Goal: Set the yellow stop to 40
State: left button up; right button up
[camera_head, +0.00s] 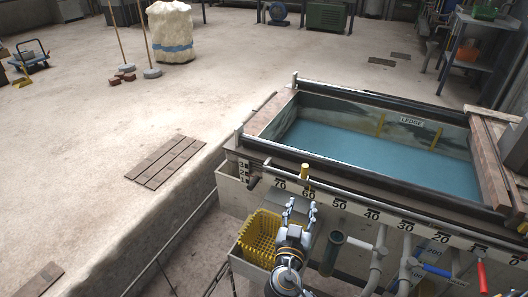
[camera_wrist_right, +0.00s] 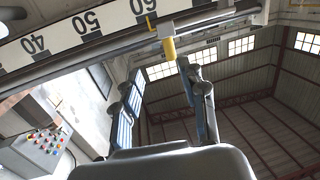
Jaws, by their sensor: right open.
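The yellow stop (camera_head: 304,172) is a short upright cylinder on the metal rail along the tank's near edge. It stands by the 60 mark of the white number scale (camera_head: 340,205), slightly toward 70. In the wrist view the yellow stop (camera_wrist_right: 168,48) hangs from the rail just past the 60. My right gripper (camera_head: 300,212) is open and empty, just in front of the scale below the stop. Its two fingers (camera_wrist_right: 163,100) spread apart in the wrist view, with the stop beyond their tips and not between them. The 40 mark (camera_head: 372,215) lies farther right along the scale.
The tank (camera_head: 262,120) holds blue water. A yellow basket (camera_head: 246,243) sits left of my right gripper. A grey pipe (camera_head: 377,262), a dark green cylinder (camera_head: 332,250) and red and blue handles (camera_head: 436,271) stand along the tank front to the right.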

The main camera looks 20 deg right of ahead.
aim_at(304, 172)
jog(key=x, duration=0.4)
jog(key=r+x, duration=0.1)
jog(key=x, duration=0.3)
jog(key=w+a+r+x, duration=0.1)
jog(key=x, duration=0.4)
jog(key=shift+p, duration=0.35)
pick_arm(q)
jog(key=shift+x, duration=1)
pick_arm(e)
jog(key=shift+w+d+t, duration=0.3)
jog(key=shift+w+d, duration=0.1)
jog(key=shift+w, duration=0.1)
pick_arm(q)
jog(key=shift+w, duration=0.1)
pick_arm(e)
jog(key=shift+c, duration=0.5)
grip_shut()
